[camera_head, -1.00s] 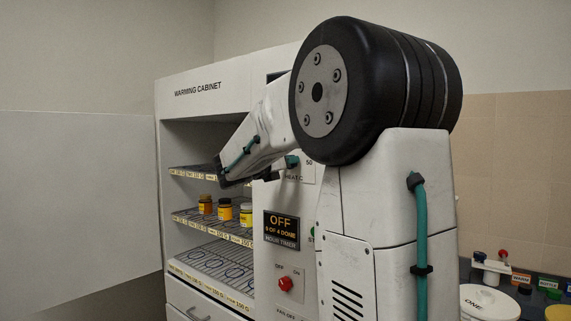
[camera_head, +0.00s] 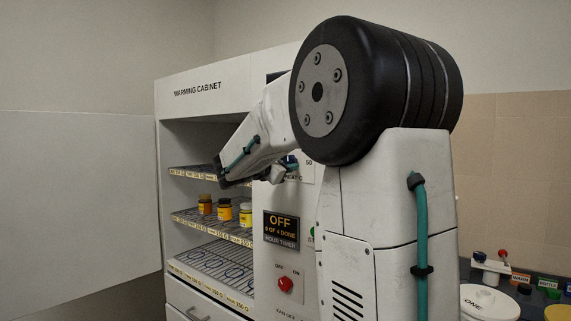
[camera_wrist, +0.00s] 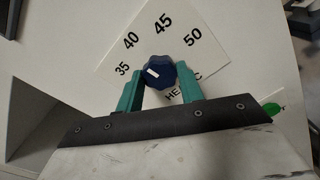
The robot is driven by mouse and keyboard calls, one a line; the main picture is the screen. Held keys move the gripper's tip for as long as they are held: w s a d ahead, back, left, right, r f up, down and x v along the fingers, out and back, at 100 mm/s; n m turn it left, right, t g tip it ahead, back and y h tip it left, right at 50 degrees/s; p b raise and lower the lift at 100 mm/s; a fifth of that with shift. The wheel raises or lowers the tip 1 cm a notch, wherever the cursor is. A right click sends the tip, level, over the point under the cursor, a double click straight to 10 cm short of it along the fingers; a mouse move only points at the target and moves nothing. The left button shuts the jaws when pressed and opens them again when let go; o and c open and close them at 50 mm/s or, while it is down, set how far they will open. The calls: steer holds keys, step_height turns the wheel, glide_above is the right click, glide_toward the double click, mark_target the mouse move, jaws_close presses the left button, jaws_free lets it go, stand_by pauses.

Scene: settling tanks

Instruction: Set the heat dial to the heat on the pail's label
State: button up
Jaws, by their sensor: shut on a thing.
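The heat dial (camera_wrist: 159,73) is a dark blue knob with a white mark, on a white scale plate reading 35, 40, 45 and 50. The mark lies on the knob's left side in the wrist view, toward the 35 end. My gripper (camera_wrist: 161,78) has its teal fingers either side of the knob and is shut on it. In the head view the dial (camera_head: 289,162) shows partly behind my arm. A white pail (camera_head: 489,301) with a lid reading ONE stands at the lower right. No heat label on it is readable.
The warming cabinet (camera_head: 196,91) has wire shelves with several yellow-labelled jars (camera_head: 225,210). Below the dial are a timer display (camera_head: 281,230) reading OFF and a red switch (camera_head: 285,284). A counter at the right holds small coloured labelled items (camera_head: 548,284).

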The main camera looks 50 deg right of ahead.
steer(key=shift+f+m, duration=0.1)
steer(key=shift+m, duration=0.6)
steer(key=o, duration=1)
steer(key=a, duration=0.7)
steer(key=shift+s+a, duration=0.25)
steer(key=shift+a, duration=0.15)
